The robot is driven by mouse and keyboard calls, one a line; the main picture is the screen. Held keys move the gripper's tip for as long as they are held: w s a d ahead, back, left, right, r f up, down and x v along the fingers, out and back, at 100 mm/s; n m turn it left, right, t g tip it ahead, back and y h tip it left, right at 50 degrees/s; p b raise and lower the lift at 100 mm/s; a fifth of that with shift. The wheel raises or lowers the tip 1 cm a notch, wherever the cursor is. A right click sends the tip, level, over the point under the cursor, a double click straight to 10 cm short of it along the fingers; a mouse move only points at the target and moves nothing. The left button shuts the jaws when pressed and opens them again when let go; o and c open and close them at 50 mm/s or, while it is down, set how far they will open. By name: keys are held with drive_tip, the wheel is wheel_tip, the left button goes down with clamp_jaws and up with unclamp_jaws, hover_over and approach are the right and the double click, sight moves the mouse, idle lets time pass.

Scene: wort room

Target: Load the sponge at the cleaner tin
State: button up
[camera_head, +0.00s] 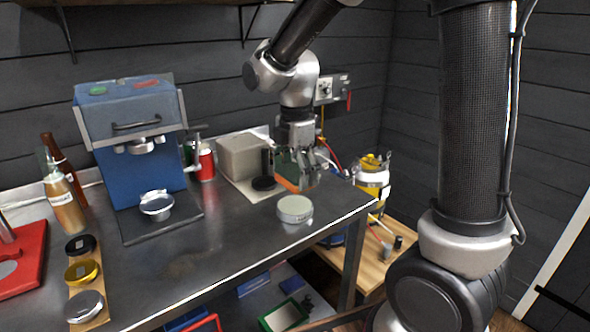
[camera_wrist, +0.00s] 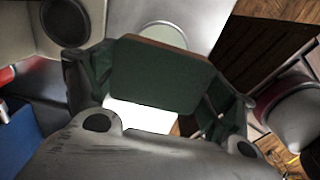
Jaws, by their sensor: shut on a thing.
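My gripper (camera_head: 303,178) is shut on the sponge (camera_wrist: 160,78), which shows a green face and a brown-orange edge between the fingers in the wrist view. In the head view only the sponge's orange edge (camera_head: 287,184) shows clearly; the fingers hide part of it. The round tin with a pale top, seemingly the cleaner tin (camera_head: 295,209), stands on the metal table near its right front edge, just below my gripper in the picture. In the wrist view its pale top (camera_wrist: 163,33) shows beyond the sponge, which hides part of it. I cannot tell whether they touch.
A black round piece (camera_head: 263,183) and a grey box (camera_head: 241,156) stand left of my gripper. A blue press (camera_head: 137,150), a red can (camera_head: 206,165) and bottles (camera_head: 64,203) are further left. A lower wooden table (camera_head: 362,265) lies past the metal table's right edge.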

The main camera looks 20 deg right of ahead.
sight(295, 205)
drive_tip(key=shift+f, duration=2.75)
drive_tip(key=shift+f, duration=0.55)
drive_tip(key=shift+r, duration=3.55)
drive_tip(key=shift+s, duration=0.1)
